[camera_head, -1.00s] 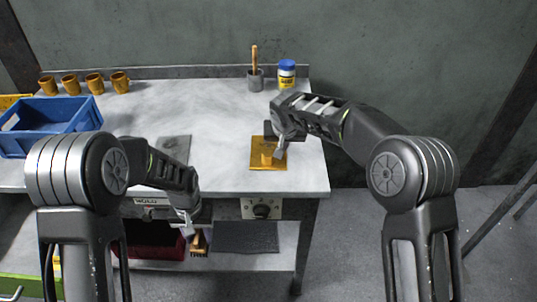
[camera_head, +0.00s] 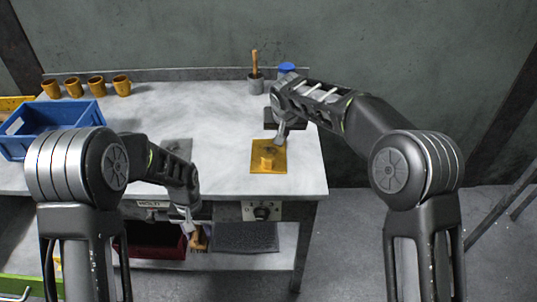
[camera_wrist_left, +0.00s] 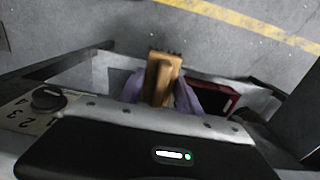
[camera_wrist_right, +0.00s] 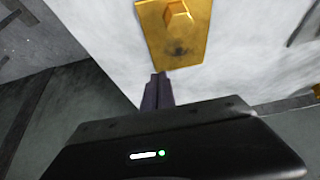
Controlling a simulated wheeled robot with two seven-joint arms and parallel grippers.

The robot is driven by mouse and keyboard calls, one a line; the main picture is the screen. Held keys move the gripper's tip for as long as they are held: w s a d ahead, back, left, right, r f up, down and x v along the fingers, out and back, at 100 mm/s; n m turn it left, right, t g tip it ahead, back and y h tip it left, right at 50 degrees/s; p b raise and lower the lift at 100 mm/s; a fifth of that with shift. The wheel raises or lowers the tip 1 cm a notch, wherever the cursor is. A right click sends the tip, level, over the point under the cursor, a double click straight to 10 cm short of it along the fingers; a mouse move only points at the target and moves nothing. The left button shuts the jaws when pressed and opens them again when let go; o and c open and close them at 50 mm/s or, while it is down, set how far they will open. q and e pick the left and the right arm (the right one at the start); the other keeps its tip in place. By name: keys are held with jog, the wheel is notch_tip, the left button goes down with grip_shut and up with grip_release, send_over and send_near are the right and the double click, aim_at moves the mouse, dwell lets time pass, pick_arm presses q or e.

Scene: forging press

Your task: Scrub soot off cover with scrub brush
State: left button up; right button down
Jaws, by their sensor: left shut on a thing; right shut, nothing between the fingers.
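The cover (camera_head: 257,164) is a gold square plate with a raised knob, lying flat on the grey worktable. In the right wrist view the cover (camera_wrist_right: 157,40) shows a dark soot smudge near its edge. My left gripper (camera_head: 188,220) is low at the table's front edge, shut on the wooden scrub brush (camera_head: 198,238). In the left wrist view the brush (camera_wrist_left: 160,78) sits between the fingers, dark bristles pointing away from the hand.
A blue crate (camera_head: 50,140) stands at the table's left, with several mugs (camera_head: 97,86) behind it. A grey cup with a wooden handle (camera_head: 255,86) and a blue-capped jar (camera_head: 286,68) stand at the back. A red bin (camera_wrist_left: 217,97) is under the tabletop.

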dwell(0.3)
pick_arm(q)
jog(key=shift+f+b, duration=0.65)
pick_arm(e)
jog(key=v, duration=1.2)
